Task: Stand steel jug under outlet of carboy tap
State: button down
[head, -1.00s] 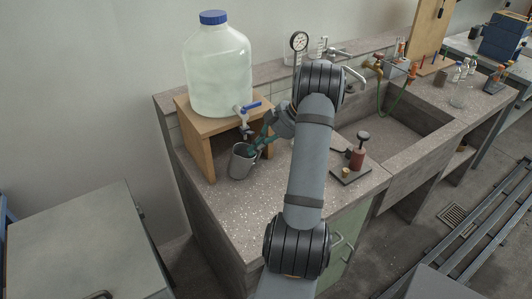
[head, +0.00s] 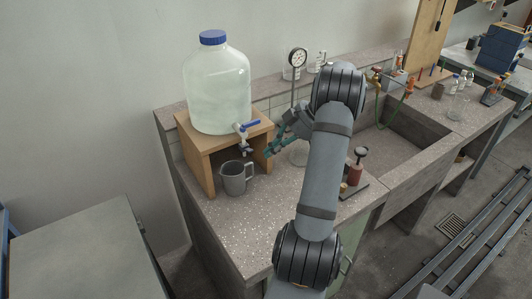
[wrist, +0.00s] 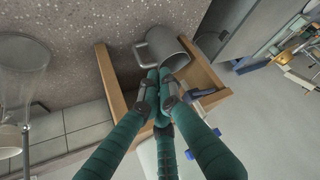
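The grey steel jug (head: 233,180) stands upright on the bench in front of the wooden stand's opening. The carboy (head: 217,92) sits on the stand. Its tap (head: 243,130), with a blue lever, hangs out over the front; its outlet appears above the jug's right side, but exact alignment is unclear. My gripper (head: 269,151) is right of the jug, apart from it and empty. In the wrist view, the teal fingers (wrist: 160,75) come together at the tips, overlapping the view of the jug (wrist: 170,47) and its handle. The fingers partly hide the tap.
The wooden stand (head: 199,160) has side walls close to the jug. Right of my gripper are a dial gauge on a post (head: 297,62) and a sink (head: 385,140). A red-bodied item (head: 356,170) stands by the sink. The bench front left of my arm is clear.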

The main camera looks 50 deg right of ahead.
jog(key=shift+v, duration=0.85)
